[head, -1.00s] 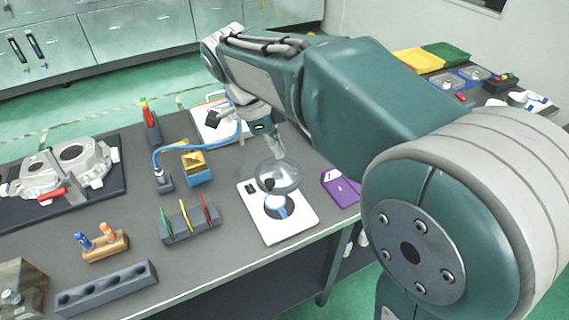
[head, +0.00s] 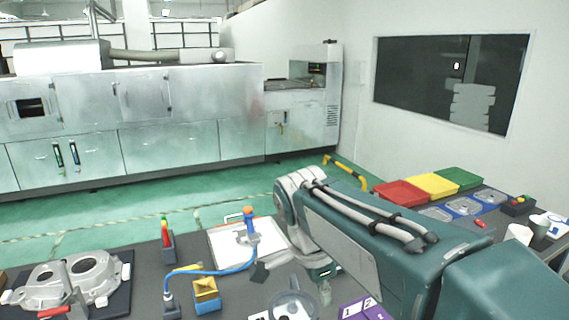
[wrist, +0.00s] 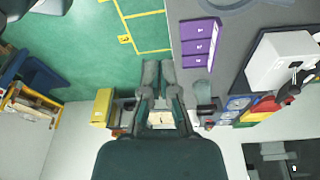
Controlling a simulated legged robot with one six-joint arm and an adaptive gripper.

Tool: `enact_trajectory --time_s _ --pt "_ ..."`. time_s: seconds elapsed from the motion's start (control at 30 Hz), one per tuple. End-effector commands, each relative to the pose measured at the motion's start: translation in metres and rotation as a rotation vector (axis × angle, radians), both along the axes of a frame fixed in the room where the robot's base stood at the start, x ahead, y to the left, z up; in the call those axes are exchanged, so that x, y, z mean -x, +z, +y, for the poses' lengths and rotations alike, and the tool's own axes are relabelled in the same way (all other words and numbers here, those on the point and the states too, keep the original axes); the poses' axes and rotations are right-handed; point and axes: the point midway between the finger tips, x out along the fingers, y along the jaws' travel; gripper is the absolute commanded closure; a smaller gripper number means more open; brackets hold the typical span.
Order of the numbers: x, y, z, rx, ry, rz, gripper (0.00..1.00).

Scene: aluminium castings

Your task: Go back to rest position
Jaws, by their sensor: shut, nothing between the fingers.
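My gripper (wrist: 158,72) shows in the wrist view with its two fingers close together and nothing between them. Green floor lies behind the fingertips, to the left of the dark table. In the head view my arm reaches from the lower right towards the middle and bends down at its far end. The gripper there is small and partly cut off by the arm and the lower edge, above the table's front part. It does not visibly touch anything.
The dark table holds a metal casting (head: 72,280), a yellow-and-blue block (head: 206,295), a white tray (head: 222,240), a grey round part (head: 293,303) and a purple box (head: 363,309). Red (head: 401,194), yellow and green bins stand at the right. Open green floor lies beyond.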

Motion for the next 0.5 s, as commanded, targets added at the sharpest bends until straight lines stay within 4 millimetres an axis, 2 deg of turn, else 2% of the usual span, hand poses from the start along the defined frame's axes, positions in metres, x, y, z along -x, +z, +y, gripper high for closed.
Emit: enact_trajectory --time_s 0.1,0.5 --pt "0.02 0.0 -0.021 -0.041 0.189 -0.021 1.0" --pt "0.084 -0.02 -0.067 -0.022 0.843 -0.158 1.0"
